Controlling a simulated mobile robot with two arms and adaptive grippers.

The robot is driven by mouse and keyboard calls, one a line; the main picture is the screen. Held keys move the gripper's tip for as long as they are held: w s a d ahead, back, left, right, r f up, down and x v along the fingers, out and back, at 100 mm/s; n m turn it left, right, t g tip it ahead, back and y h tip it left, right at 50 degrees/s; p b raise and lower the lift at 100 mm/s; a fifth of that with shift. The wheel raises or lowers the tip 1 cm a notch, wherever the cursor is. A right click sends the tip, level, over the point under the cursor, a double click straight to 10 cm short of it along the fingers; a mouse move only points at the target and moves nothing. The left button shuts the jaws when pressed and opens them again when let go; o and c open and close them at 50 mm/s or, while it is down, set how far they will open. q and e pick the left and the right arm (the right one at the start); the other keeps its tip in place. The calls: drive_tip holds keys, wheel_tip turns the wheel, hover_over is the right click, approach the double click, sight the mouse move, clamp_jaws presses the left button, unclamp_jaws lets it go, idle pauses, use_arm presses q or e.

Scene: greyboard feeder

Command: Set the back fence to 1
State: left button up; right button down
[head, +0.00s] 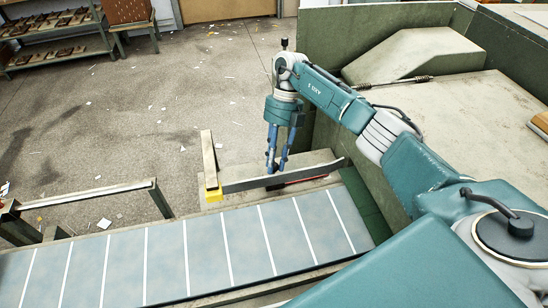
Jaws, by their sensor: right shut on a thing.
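The back fence (245,183) looks like a long dark bar standing on edge along the far side of the blue feed table (205,255), towards its right end. White lines cross the table; no numbers can be read on them. My right gripper (271,168) reaches down from above with its blue fingers at the fence, about mid-length. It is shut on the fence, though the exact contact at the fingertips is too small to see. My left gripper is out of view.
A pale upright bar (208,155) stands behind the yellow block. A metal rail (88,194) runs at the left behind the table. A large green machine housing (440,110) fills the right. Scraps litter the open floor (150,110); shelves (60,45) stand far left.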

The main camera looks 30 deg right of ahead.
drive_tip(key=shift+w+d+f, duration=0.1)
drive_tip(key=shift+w, duration=0.25)
drive_tip(key=c, duration=1.5)
unclamp_jaws()
drive_tip(key=shift+s, duration=0.3)
drive_tip(key=shift+o, duration=0.2)
drive_tip(key=v, duration=1.2)
